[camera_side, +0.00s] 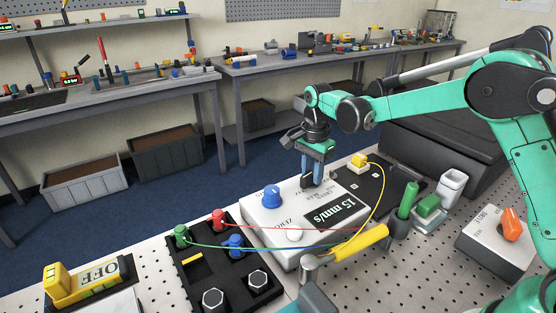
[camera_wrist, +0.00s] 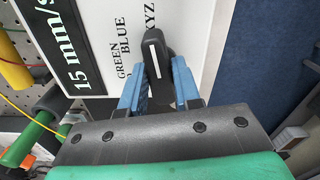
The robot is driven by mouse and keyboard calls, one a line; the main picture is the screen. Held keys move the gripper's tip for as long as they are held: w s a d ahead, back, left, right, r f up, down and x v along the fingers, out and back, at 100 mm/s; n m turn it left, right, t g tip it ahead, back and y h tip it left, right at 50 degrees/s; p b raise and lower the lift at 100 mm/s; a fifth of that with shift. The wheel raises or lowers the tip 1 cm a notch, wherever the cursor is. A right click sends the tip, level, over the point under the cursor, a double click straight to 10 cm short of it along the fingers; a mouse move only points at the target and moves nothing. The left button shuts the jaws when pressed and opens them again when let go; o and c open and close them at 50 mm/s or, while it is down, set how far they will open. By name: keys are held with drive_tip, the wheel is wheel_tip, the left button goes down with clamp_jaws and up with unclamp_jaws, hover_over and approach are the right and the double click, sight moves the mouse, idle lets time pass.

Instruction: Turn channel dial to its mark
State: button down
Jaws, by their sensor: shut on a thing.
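The channel dial is a black knob (camera_wrist: 151,36) with a white pointer line, seen in the wrist view on a white instrument box (camera_wrist: 192,22). Which label is the mark I cannot tell.
A black socket tray (camera_side: 198,275) with wires is at left.

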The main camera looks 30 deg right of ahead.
sight(312, 172)
drive_tip(key=c, duration=0.6)
unclamp_jaws()
drive_tip(key=shift+r, duration=2.85)
drive_tip(key=shift+s+r, duration=0.1)
drive_tip(key=shift+s, duration=0.05)
drive_tip(key=s+n+t, duration=0.2)
drive_tip(key=s+n, duration=0.3)
drive_tip(key=s+a+r+n+t, duration=0.1)
drive_tip(key=s+n+t, duration=0.1)
drive_tip(key=s+n, duration=0.3)
drive_tip(key=s+a+r+n+t, duration=0.1)
drive_tip(key=s+n+t, duration=0.2)
drive_tip(key=s+n, duration=0.2)
drive_tip(key=shift+s+a+r+n, duration=0.1)
drive_tip(key=shift+s+a+n, duration=0.15)
drive_tip(key=shift+n, duration=0.35)
